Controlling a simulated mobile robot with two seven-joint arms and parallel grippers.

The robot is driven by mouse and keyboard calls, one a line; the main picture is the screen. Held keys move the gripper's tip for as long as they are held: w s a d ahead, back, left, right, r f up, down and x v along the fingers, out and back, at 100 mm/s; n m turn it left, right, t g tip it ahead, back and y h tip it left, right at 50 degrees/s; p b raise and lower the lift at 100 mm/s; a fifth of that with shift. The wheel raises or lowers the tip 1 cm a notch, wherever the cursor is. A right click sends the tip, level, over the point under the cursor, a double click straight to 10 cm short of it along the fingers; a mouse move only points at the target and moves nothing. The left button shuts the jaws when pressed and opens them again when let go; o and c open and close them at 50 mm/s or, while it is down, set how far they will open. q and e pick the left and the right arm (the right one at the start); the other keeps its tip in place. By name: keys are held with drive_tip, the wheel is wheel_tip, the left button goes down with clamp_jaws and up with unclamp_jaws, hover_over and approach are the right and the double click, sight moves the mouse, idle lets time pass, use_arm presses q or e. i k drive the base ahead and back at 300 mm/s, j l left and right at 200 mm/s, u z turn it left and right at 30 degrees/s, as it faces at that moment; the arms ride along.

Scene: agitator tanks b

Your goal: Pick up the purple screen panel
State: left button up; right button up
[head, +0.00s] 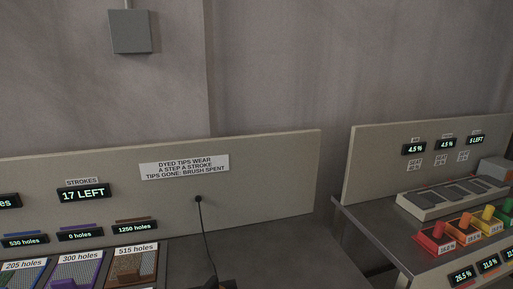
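The purple screen panel (88,276) lies at the bottom left of the head view, with a white "300 holes" label along its far edge. Its near part is cut off by the bottom of the picture. It is between a blue panel (20,280) labelled "205 holes" on its left and a brown panel (133,270) labelled "515 holes" on its right. Neither of my grippers is in view.
Behind the panels stands a beige board (262,190) with a "17 LEFT" display (83,194). A black cable (207,235) hangs to a dark object (222,284). At right, another bench (385,240) holds coloured blocks (437,238) and a tray (410,204). Bare grey worktop lies right of the cable.

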sight(79, 270)
drive_tip(key=j+u, duration=0.55)
drive_tip(key=u, duration=0.15)
drive_tip(key=j+u, duration=0.35)
drive_tip(key=k+j+u, duration=0.35)
drive_tip(key=i+l, duration=0.1)
